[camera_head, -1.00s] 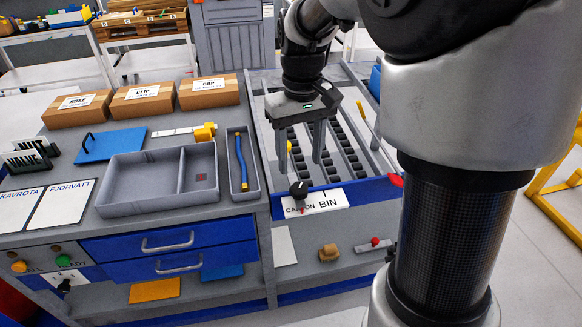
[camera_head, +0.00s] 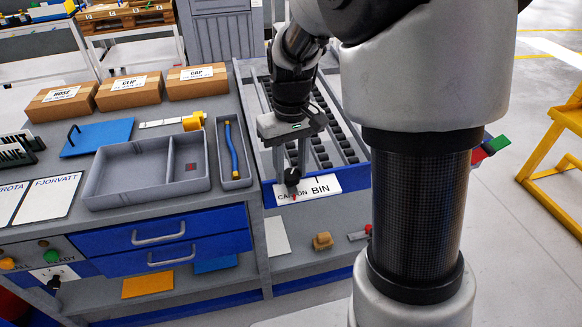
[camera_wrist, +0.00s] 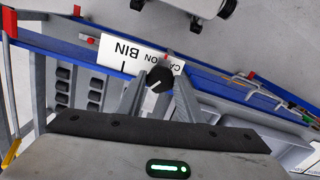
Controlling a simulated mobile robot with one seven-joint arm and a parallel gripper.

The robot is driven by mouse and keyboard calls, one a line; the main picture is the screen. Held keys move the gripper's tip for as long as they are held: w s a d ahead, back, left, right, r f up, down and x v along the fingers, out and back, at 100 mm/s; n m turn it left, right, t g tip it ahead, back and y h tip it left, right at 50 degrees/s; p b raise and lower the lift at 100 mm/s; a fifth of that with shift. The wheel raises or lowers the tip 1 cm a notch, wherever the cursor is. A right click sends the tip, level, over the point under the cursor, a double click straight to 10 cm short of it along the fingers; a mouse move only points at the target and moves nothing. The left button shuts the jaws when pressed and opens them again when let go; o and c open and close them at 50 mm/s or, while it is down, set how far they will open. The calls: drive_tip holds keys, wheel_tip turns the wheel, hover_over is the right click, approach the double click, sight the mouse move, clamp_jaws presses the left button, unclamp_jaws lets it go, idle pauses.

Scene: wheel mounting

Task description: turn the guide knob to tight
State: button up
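The black guide knob (camera_head: 292,178) sits on the blue front rail of the roller rack, at the white label (camera_head: 322,187) that ends in "BIN". A small red mark shows just below the knob. My gripper (camera_head: 290,166) points down at the knob, with its fingers apart. In the wrist view the knob (camera_wrist: 159,79) lies between the two fingertips (camera_wrist: 160,86), with a narrow gap visible on each side. A pale line shows on the knob face. The knob hides part of the label's text. Contact between fingers and knob cannot be made out.
The rack's roller lanes (camera_head: 335,130) lie behind the rail. A grey divided tray (camera_head: 137,180) and a narrow tray with a blue hose (camera_head: 232,150) stand to the left. Another black knob (camera_head: 54,284) is on the bench's lower left panel. A lower shelf holds a tan block (camera_head: 323,241).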

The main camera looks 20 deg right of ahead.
drive_tip(key=shift+c, duration=1.2)
